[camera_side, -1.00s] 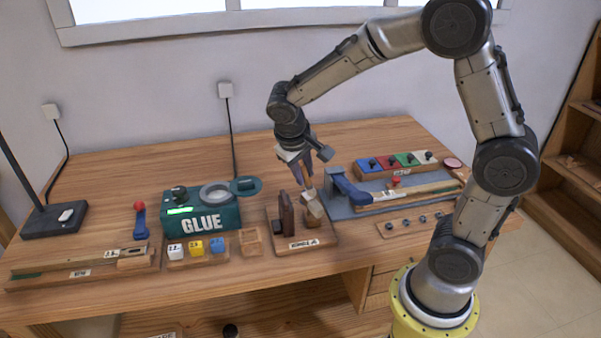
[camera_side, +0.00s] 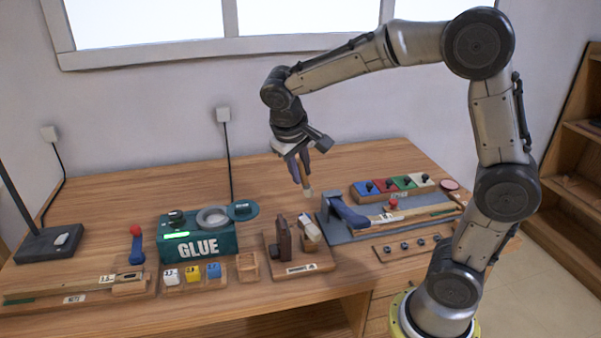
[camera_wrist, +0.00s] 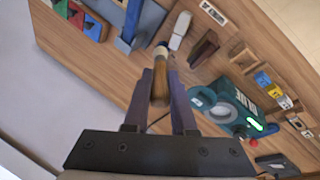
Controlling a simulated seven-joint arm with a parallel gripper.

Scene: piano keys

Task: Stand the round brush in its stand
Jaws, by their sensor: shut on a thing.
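My gripper (camera_side: 299,170) is shut on a round brush (camera_wrist: 160,82), held above the bench. In the wrist view its brown wooden handle lies between the two fingers (camera_wrist: 161,76), with a pale end beyond them. In the side view the pale end (camera_side: 308,193) points down, clear of the bench top. I cannot tell which piece is the brush's stand.
A green glue pot (camera_side: 197,246) stands left, beside coloured cubes (camera_side: 193,273) and a small open wooden box (camera_side: 248,266). A blue-handled tool (camera_side: 347,212) on a grey base stands right. The bench behind the glue pot is mostly clear.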

